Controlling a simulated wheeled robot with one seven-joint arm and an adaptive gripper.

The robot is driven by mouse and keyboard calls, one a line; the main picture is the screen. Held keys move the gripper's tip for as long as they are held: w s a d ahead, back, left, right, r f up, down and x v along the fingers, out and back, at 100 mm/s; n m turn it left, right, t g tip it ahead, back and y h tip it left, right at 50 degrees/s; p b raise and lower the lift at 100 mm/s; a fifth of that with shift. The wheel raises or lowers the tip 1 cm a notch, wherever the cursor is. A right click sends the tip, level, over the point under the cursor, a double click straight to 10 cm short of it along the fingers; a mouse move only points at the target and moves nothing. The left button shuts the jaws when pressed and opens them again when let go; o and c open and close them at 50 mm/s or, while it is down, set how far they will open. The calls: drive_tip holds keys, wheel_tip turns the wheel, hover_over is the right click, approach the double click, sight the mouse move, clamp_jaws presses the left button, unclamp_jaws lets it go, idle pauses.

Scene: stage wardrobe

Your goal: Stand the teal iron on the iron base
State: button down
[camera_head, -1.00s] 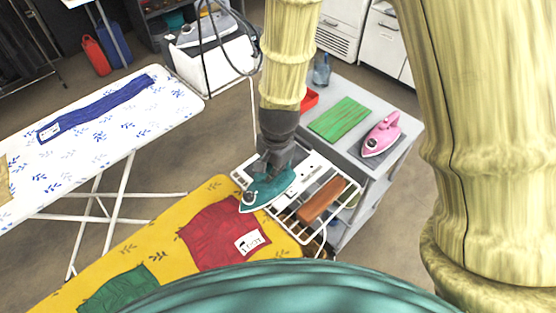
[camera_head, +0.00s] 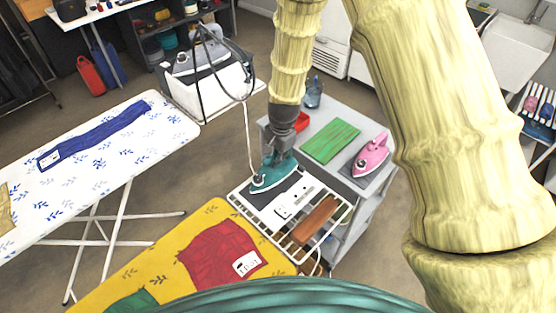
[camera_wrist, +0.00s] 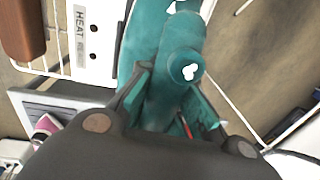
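The teal iron (camera_head: 268,182) is at the far left part of the wire rack, its nose toward the left. My gripper (camera_head: 281,158) is above it; in the wrist view its fingers (camera_wrist: 165,100) close on both sides of the teal handle (camera_wrist: 182,45). The iron is over or on a dark plate (camera_head: 290,181), likely the iron base, beside a white panel (camera_head: 297,202). The panel's lettering, "HEAT RE...", shows in the wrist view (camera_wrist: 80,35). I cannot tell whether the soleplate touches the plate; the iron hides most of it.
A brown block (camera_head: 315,220) lies on the rack (camera_head: 262,222). The yellow ironing board (camera_head: 150,262) holds a red cloth (camera_head: 215,250). A white ironing board (camera_head: 95,160) is at left.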

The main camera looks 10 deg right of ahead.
drive_tip(key=shift+w+d, duration=0.1)
drive_tip(key=shift+w, duration=0.2)
drive_tip(key=shift+f+p, duration=0.95)
drive_tip(key=shift+f, duration=0.8)
drive_tip(key=c, duration=1.6)
unclamp_jaws()
drive_tip(key=shift+f, duration=0.1)
drive_tip(key=shift+s+d+r+b, duration=0.2)
drive_tip(key=shift+r+b, duration=0.5)
drive_tip(key=shift+r, duration=1.3)
drive_tip(key=shift+s+d+r+b, duration=0.15)
drive_tip(key=shift+r+b, duration=0.55)
drive_tip(key=shift+r, duration=1.35)
drive_tip(key=shift+s+d+r+b, duration=0.15)
drive_tip(key=shift+r+b, duration=0.55)
drive_tip(key=shift+r, duration=1.3)
drive_tip(key=shift+a, duration=0.1)
